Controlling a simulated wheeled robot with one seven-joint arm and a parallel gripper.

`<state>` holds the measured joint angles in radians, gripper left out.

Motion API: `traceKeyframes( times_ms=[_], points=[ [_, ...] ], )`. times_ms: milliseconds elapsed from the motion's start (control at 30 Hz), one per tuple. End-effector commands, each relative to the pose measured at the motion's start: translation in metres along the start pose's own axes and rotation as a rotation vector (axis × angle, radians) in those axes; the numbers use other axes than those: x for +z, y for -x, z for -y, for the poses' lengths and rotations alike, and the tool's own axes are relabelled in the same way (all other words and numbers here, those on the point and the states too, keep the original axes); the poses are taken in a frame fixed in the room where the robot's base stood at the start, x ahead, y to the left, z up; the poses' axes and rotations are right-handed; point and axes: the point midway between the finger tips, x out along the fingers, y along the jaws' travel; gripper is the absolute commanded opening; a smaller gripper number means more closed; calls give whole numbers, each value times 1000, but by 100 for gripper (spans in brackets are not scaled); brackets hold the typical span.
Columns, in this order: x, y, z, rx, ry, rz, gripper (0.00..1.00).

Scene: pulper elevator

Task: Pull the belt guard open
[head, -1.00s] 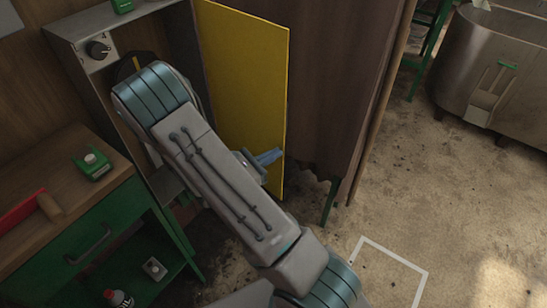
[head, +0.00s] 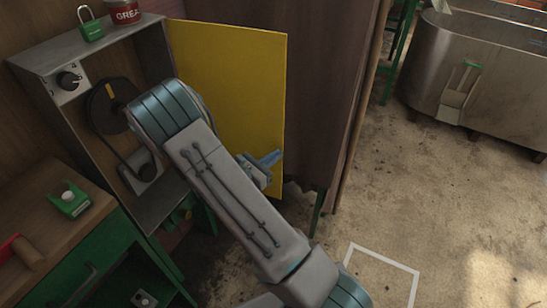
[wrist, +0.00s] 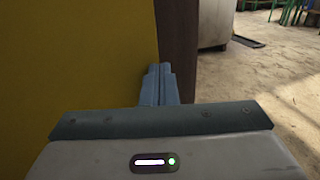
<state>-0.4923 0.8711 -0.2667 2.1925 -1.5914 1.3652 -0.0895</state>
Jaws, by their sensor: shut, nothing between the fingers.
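The belt guard (head: 238,90) is a flat yellow panel. In the head view it stands swung open at the right side of a grey metal housing (head: 45,62). A black pulley (head: 108,104) and a belt show inside the housing. My gripper (head: 274,157) is shut and empty in front of the guard's lower right part, near its free edge. In the wrist view the guard (wrist: 75,55) fills the left side, and the shut fingers (wrist: 158,72) lie beside its edge. I cannot tell whether they touch it. My arm hides the guard's lower left part.
A brown curtain (head: 320,80) hangs right behind the guard. A green padlock (head: 90,24) and a grease can (head: 123,11) stand on the housing. A wooden-topped green bench (head: 40,225) is at left. A metal tub (head: 480,75) stands at right; the floor before it is clear.

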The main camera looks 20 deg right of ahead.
Motion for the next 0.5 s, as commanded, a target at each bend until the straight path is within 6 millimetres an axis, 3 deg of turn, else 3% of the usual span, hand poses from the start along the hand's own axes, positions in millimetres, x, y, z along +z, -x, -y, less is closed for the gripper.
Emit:
traceKeyframes(
  times_ms=[267,500],
  points=[
    [1,23,8,-5,2,-1,0],
    [-1,73,31,-7,2,-1,0]
  ],
)
